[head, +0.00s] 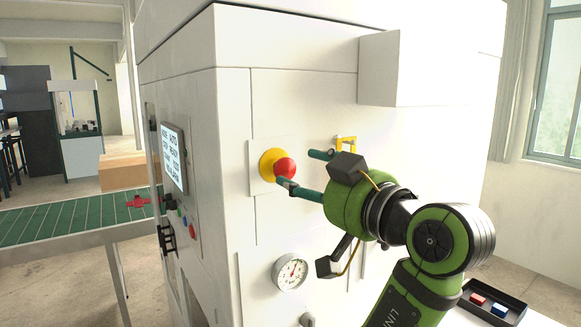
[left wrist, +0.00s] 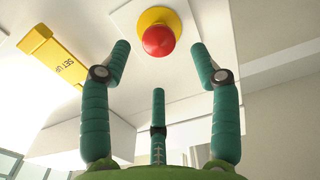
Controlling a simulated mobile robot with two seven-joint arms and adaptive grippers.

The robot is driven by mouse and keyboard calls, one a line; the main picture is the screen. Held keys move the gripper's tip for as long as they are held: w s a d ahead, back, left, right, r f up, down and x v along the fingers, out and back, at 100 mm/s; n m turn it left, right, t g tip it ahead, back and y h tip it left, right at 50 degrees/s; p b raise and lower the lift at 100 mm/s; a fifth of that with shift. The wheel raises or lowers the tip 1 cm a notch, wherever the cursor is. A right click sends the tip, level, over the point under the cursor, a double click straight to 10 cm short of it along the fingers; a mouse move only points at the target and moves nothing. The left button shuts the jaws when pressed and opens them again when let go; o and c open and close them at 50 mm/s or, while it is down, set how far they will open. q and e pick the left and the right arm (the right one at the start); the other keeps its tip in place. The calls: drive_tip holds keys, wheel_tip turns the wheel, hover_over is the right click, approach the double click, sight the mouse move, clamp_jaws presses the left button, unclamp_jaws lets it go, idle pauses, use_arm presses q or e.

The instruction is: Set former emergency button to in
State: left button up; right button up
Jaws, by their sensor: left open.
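The former's emergency button has a red mushroom head (head: 285,170) on a yellow collar (head: 267,162), mounted on a white plate on the machine's side. The red head stands out from the collar. My left gripper (head: 303,169) is open and empty, just in front of the button and to its right. In the left wrist view, the button (left wrist: 158,41) is at the top middle. The tips of two spread green fingers of the gripper (left wrist: 160,52) lie to either side of it, apart from it in the picture; a third finger is below. My right gripper is not in view.
A yellow handle (head: 346,141) is beside the button; its label reads "SET UP" in the left wrist view (left wrist: 52,54). A gauge (head: 290,273) is below. A screen (head: 174,157) and a green conveyor (head: 60,219) are left. A dark tray (head: 508,312) is lower right.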

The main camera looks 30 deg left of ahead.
sight(288, 171)
use_arm(q)
drive_tip(key=p+x, duration=0.2)
drive_tip(key=x, duration=0.2)
drive_tip(key=shift+w+a+r, duration=0.1)
drive_tip(key=shift+a, duration=0.1)
drive_tip(key=shift+w+a+p, duration=0.2)
drive_tip(key=shift+a+p, duration=0.2)
drive_tip(key=shift+a, duration=0.2)
drive_tip(key=shift+d, duration=0.1)
